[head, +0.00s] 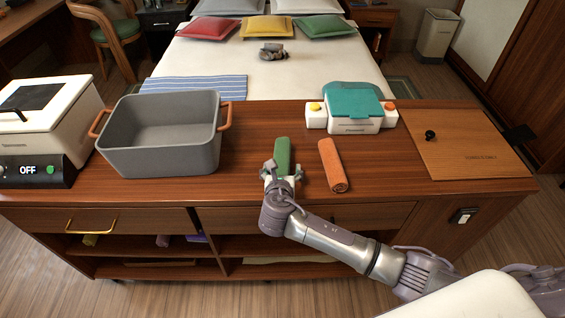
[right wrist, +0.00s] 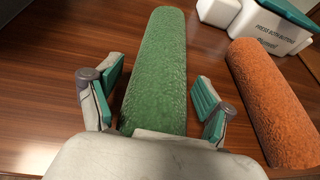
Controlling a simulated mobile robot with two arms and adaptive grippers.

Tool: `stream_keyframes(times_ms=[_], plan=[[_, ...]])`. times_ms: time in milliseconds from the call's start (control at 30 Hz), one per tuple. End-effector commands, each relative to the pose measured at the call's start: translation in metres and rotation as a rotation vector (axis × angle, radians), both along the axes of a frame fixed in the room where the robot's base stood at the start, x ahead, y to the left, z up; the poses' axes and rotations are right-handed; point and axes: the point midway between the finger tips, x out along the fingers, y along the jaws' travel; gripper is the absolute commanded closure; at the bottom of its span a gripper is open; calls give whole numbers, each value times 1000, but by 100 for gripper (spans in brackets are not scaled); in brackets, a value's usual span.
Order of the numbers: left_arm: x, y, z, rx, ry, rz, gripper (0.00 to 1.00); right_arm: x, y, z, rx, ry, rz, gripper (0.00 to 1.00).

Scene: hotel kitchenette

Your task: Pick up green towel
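The green towel (head: 282,155) is rolled up and lies lengthwise on the wooden counter, near its front middle. It also fills the middle of the right wrist view (right wrist: 157,70). My right gripper (head: 281,174) is at the towel's near end. In the right wrist view the gripper (right wrist: 155,102) is open, with one finger on each side of the towel and a gap on both sides. The near end of the towel is hidden by the gripper's palm. My left gripper is not in view.
A rolled orange towel (head: 333,165) lies just right of the green one. A grey bin (head: 162,158) with orange handles stands to the left. A white and teal appliance (head: 352,110) is behind. A wooden board (head: 465,145) lies at right.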

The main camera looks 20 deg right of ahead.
Motion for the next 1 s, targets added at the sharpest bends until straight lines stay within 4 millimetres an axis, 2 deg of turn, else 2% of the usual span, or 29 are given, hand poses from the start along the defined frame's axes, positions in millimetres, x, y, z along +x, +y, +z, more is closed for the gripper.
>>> stream_keyframes(times_ms=[33, 200, 300, 667, 767, 933, 1000], plan=[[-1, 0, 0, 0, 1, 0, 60, 0, 0, 0, 0, 0, 0, 34], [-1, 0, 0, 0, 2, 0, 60, 0, 0, 0, 0, 0, 0, 62], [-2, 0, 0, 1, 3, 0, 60, 0, 0, 0, 0, 0, 0, 75], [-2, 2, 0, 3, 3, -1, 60, 0, 0, 6, 1, -3, -1, 76], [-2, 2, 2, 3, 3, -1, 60, 1, 0, 16, 1, -3, -1, 76], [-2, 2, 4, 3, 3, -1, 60, 1, 0, 46, 2, -6, -1, 76], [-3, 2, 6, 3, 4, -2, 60, -14, -13, 52, -2, -2, -1, 76]])
